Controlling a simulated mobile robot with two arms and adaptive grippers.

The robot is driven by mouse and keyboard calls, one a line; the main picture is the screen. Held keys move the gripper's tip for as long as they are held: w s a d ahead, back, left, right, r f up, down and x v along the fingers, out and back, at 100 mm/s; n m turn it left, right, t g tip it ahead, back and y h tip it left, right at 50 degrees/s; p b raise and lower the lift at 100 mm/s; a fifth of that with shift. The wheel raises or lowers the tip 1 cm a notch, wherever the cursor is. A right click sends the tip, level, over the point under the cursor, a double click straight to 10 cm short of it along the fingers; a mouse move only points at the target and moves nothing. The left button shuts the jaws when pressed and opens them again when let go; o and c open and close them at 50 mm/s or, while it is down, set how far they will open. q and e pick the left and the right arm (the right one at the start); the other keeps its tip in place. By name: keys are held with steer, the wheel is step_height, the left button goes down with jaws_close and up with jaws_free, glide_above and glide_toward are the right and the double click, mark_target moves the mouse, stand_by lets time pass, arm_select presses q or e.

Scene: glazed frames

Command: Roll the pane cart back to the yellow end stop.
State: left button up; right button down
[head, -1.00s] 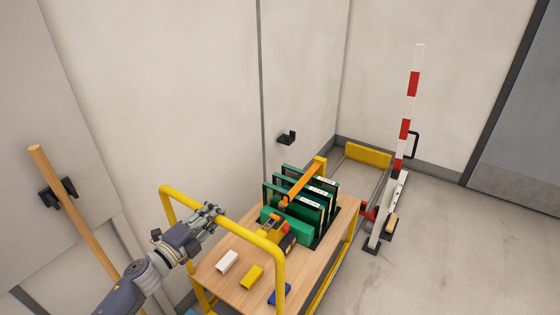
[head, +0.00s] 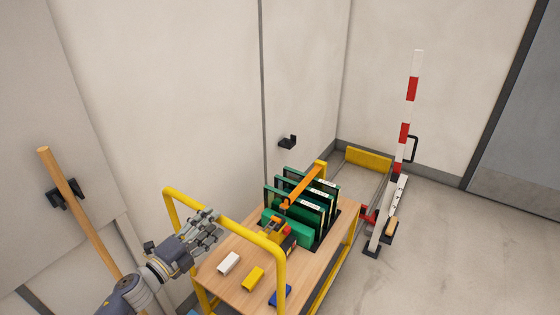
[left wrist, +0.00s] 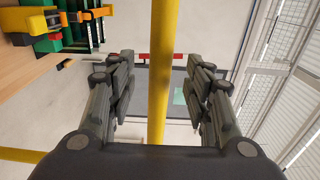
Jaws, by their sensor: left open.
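The pane cart has a wooden deck (head: 228,287) and a yellow push handle (head: 262,240). Several dark-edged panes (head: 320,207) stand upright in its green rack under an orange arm (head: 305,187). The yellow end stop (head: 368,158) is low on the floor beyond the cart, near the wall corner, with a gap between. My left gripper (head: 207,228) is open at the handle's top bar, its fingers overlapping the bar in the head view. In the left wrist view the yellow bar (left wrist: 163,60) runs between the spread fingers (left wrist: 160,95), untouched by either; its depth is unclear. My right gripper is not in view.
White (head: 228,262), yellow (head: 252,278) and blue (head: 280,295) blocks lie on the deck. A red-and-white post (head: 411,90) stands right of the floor rails. The floor at right (head: 460,245) is clear.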

arm_select(q)
steer(key=v, duration=0.9)
steer(key=shift+p, duration=0.35)
steer(key=shift+a+r, duration=0.1)
steer(key=shift+r, duration=0.1)
